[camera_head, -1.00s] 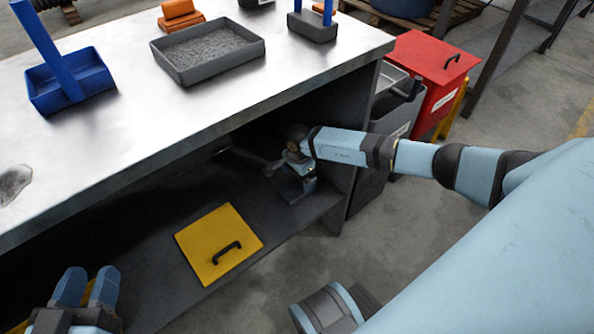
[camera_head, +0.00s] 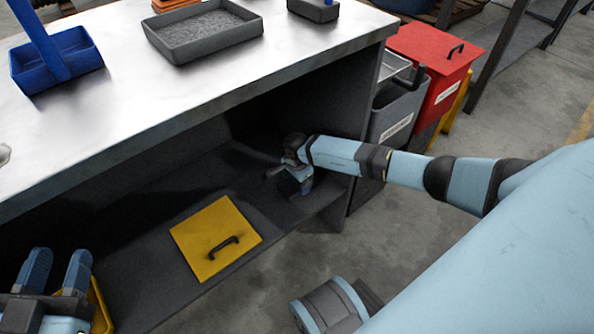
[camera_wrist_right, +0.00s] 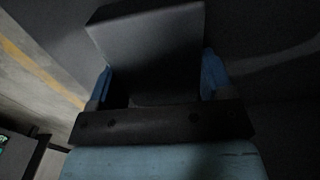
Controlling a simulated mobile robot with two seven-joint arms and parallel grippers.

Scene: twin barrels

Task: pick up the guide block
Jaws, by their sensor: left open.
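The guide block, a dark grey block (camera_wrist_right: 150,50), fills the space between the fingers of my right gripper (camera_wrist_right: 158,80) in the right wrist view. A blue finger lies against each side of it, and the gripper looks shut on it. In the head view my right gripper (camera_head: 297,178) is low inside the bench, over the right end of the dark shelf. The block is small and dark there, and I cannot tell whether it touches the shelf. My left gripper (camera_head: 57,268) is open and empty at the lower left, its fingers apart.
A yellow lid (camera_head: 205,230) with a black handle lies on the shelf (camera_head: 160,290). A yellow bin (camera_head: 101,305) is partly hidden by my left gripper. The metal bench top (camera_head: 220,105) overhangs the shelf. A grey bin (camera_head: 400,110) and red bin (camera_head: 440,65) stand at right.

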